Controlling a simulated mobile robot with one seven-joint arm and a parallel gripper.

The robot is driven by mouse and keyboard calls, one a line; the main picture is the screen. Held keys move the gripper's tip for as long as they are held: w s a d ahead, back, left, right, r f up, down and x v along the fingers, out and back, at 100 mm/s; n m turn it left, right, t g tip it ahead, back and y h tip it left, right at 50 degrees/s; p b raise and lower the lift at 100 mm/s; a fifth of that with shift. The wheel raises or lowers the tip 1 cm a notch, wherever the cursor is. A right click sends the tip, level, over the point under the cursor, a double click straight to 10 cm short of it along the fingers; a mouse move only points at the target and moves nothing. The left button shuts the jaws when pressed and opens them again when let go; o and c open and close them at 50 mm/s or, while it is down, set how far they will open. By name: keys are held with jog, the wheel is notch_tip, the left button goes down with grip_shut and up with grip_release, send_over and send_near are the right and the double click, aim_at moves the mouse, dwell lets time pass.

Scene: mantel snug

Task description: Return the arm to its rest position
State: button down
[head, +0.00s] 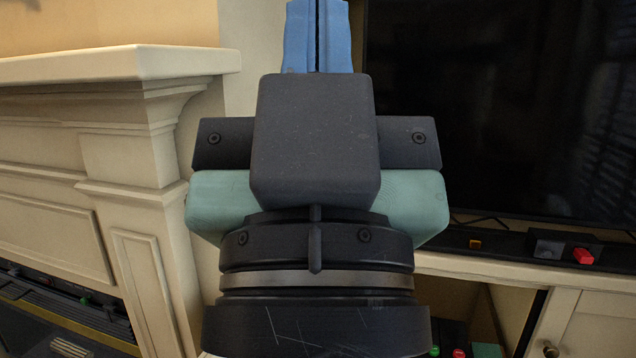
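My gripper (318,30) fills the middle of the head view, pointing up and away from me. Its two blue fingers lie side by side with only a thin dark line between them, so it looks shut. I see nothing held between the fingers. The fingertips reach the top edge of the view, so what lies beyond them is hidden. My dark wrist and the teal part of the hand block the centre of the scene.
A cream mantel (120,65) and fireplace surround stand on the left. A large dark television (510,110) is at the right, above a cream cabinet (580,325). A black strip bearing a red piece (583,256) lies on the cabinet top. Small coloured things sit in the open shelf below.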

notch_tip(320, 180, up, 23)
jog(key=p, duration=2)
jog(key=shift+w+f, duration=0.1)
